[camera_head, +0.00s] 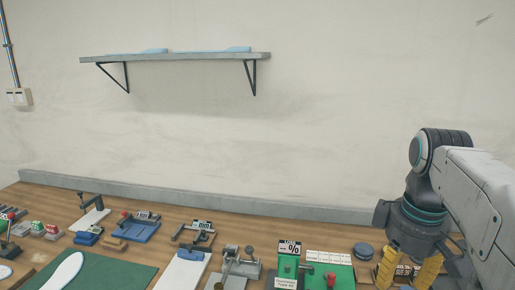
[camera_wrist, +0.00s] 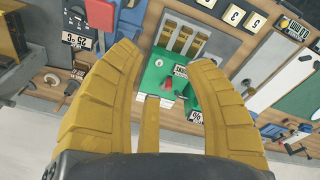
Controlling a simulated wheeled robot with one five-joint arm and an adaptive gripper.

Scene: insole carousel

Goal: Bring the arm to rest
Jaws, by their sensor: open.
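My arm enters from the right in the head view and points down at the right end of the wooden bench. In the head view the yellow fingers of my gripper (camera_head: 405,268) are partly cut off by the lower edge and stand in front of bench items.
A wooden bench (camera_head: 180,215) carries several fixtures, a green device (camera_head: 287,265) and a green mat (camera_head: 112,273) with a white insole (camera_head: 64,272). A wall shelf (camera_head: 175,57) holds light-blue insoles. The wall space between shelf and bench is clear.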

